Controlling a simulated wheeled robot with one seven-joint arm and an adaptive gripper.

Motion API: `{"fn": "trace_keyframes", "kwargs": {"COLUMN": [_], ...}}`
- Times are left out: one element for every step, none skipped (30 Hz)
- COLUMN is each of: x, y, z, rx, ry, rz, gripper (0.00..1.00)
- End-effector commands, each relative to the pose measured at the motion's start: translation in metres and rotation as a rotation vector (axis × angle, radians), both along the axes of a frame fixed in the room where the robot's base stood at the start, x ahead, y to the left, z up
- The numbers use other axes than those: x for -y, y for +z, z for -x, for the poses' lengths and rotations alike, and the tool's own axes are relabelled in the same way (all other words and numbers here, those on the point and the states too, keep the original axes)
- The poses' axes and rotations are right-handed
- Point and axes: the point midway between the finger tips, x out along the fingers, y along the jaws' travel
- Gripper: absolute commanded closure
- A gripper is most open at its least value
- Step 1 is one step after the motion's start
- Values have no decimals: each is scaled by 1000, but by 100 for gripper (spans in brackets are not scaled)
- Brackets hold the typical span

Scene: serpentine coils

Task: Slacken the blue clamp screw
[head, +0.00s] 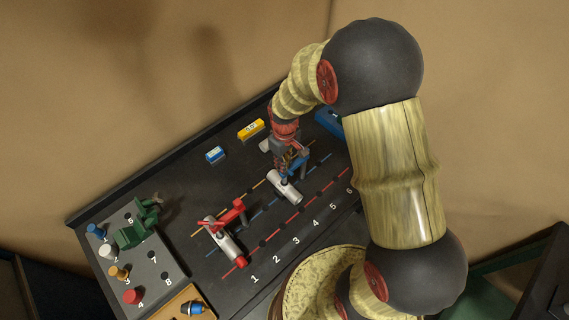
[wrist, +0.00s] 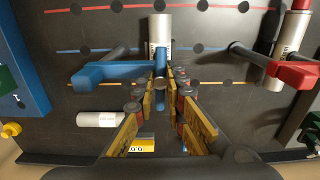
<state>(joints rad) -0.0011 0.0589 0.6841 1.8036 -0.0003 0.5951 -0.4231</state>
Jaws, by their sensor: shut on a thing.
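The blue clamp (wrist: 112,73) spans the middle of the wrist view, and in the head view the blue clamp (head: 298,163) shows partly behind my gripper. A pale cylinder (wrist: 159,38) lies under its arm end; the cylinder also shows in the head view (head: 284,187). The clamp screw (wrist: 160,84) stands at the end of the blue arm, between my fingertips. My gripper (wrist: 162,88) is shut on this screw, with a yellow-padded finger on each side. In the head view my gripper (head: 286,160) comes down from above. The screw's lower end is hidden.
A red clamp (head: 232,214) holds another cylinder (head: 226,243) at left. A loose white cylinder (wrist: 98,119) lies near my gripper. Blue (head: 215,155) and yellow (head: 251,130) boxes stand behind. A grey panel (head: 146,262) with coloured pegs and a green object is far left.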

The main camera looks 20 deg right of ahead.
Motion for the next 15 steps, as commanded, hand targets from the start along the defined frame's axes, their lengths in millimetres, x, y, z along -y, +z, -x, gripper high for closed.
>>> {"fn": "trace_keyframes", "kwargs": {"x": [0, 0, 0, 0, 0, 0, 0, 0, 0, 0, 0, 0, 0, 0, 0], "y": [1, 1, 1, 1, 1, 1, 1, 1, 1, 1, 1, 1, 1, 1, 1], "z": [0, 0, 0, 0, 0, 0, 0, 0, 0, 0, 0, 0, 0, 0, 0], "rx": [0, 0, 0, 0, 0, 0, 0, 0, 0, 0, 0, 0, 0, 0, 0], "ry": [0, 0, 0, 0, 0, 0, 0, 0, 0, 0, 0, 0, 0, 0, 0], "rz": [0, 0, 0, 0, 0, 0, 0, 0, 0, 0, 0, 0, 0, 0, 0], "gripper": [100, 100, 100, 100, 100, 100, 100, 100, 100, 100, 100, 100, 86, 84, 82]}}
